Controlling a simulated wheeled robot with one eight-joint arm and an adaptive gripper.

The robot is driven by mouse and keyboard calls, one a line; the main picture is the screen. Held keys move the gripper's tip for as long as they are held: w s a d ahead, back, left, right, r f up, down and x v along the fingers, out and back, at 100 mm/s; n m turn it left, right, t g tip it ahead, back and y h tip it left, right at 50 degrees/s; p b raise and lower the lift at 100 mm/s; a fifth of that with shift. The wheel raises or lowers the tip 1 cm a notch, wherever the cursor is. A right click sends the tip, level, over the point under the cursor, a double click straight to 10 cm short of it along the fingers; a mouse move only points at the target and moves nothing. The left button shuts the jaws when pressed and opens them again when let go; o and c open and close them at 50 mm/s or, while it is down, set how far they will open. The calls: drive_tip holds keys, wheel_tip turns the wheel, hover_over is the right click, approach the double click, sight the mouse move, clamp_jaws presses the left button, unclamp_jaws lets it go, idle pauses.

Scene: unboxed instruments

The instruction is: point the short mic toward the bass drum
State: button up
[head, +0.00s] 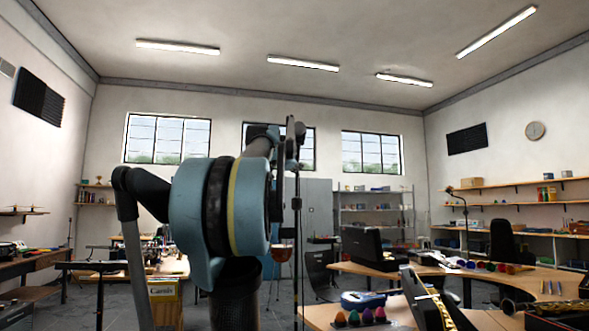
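My arm fills the middle of the head view, a large blue and black joint with links reaching up and away. Dark narrow parts at its far end, seen nearly edge-on, look like my gripper (291,146); its fingers cannot be made out. A thin dark upright rod (297,225) runs down just below these parts; I cannot tell whether it is a mic stand or whether it touches my gripper. No short mic can be clearly picked out. No bass drum can be clearly picked out; my arm hides part of the room's middle.
Benches line the left. Grey floor shows between the left benches and the table.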

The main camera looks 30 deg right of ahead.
drive_tip(key=v, duration=0.9)
drive_tip(key=shift+a, duration=0.15)
drive_tip(key=w+a+f+n+t+y, duration=0.25)
drive_tip(key=a+f+n+y, duration=0.25)
drive_tip(key=a+f, duration=0.3)
drive_tip(key=w+a+f+n+t+y, duration=0.2)
drive_tip(key=w+a+f+n+y, duration=0.3)
drive_tip(key=a, duration=0.4)
drive_tip(key=s+a+f+n+g+y, duration=0.25)
drive_tip(key=a+f, duration=0.25)
drive_tip(key=f, duration=0.4)
drive_tip(key=s+a+f+n+g+y, duration=0.1)
drive_tip(key=s+a+f+n+y, duration=0.25)
drive_tip(key=f, duration=0.55)
drive_tip(key=s+a+f+n+g, duration=0.1)
drive_tip(key=s+a+f+g, duration=0.1)
drive_tip(key=f, duration=0.5)
drive_tip(key=s+a+f+n+g, duration=0.2)
drive_tip(key=s+f, duration=0.1)
drive_tip(key=f, duration=0.4)
drive_tip(key=s+d+f+g+h, duration=0.1)
drive_tip(key=s+d+f+g, duration=0.1)
drive_tip(key=s+f, duration=0.7)
drive_tip(key=s+d+f+n+g+h, duration=0.1)
drive_tip(key=s+f+g, duration=0.4)
drive_tip(key=s+f, duration=0.5)
wheel_tip(320, 180, down, 6)
drive_tip(key=shift+s+d+r+h, duration=0.2)
drive_tip(key=shift+d+h, duration=0.3)
drive_tip(key=shift+d, duration=0.1)
